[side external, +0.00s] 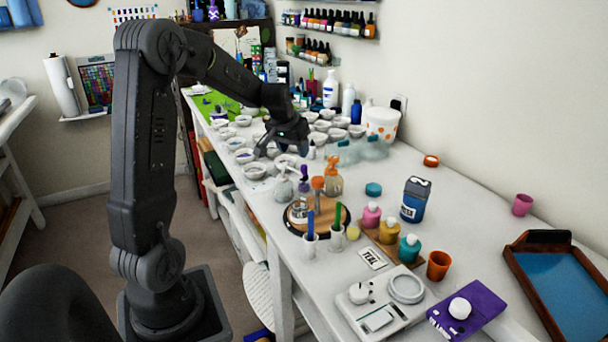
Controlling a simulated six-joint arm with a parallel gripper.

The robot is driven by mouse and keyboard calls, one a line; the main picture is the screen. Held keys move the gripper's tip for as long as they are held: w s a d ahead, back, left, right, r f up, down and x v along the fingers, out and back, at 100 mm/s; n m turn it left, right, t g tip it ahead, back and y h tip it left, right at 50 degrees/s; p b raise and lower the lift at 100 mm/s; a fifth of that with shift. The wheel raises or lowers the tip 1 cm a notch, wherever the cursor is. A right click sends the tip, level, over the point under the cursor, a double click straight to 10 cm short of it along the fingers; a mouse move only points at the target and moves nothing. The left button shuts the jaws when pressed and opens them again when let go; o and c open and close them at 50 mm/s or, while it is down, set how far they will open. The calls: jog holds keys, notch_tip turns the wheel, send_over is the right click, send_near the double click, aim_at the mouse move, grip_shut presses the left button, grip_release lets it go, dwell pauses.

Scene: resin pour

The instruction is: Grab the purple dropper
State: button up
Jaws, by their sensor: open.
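A small item with a purple top (304,172), which looks like the purple dropper, stands upright at the back of a round wooden board (343,222). Its lower part is partly hidden by things around it. My gripper (283,152) is open, fingers pointing down, above several white bowls. In the picture it is above and slightly left of the purple top, apart from it. Nothing shows between its fingers, though they are small and dark here.
An orange-topped item (318,184) and an amber bottle (332,182) stand close right of the purple top, with a clear flask (284,190) on its left. White cups (310,243) with blue and green sticks stand in front.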

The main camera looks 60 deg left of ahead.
aim_at(303, 166)
jog(key=shift+w+x, duration=0.2)
jog(key=shift+x, duration=2.3)
jog(key=shift+w+x, duration=0.2)
jog(key=shift+x, duration=2.25)
jog(key=shift+d+r, duration=0.1)
jog(key=shift+r, duration=0.05)
jog(key=c, duration=0.9)
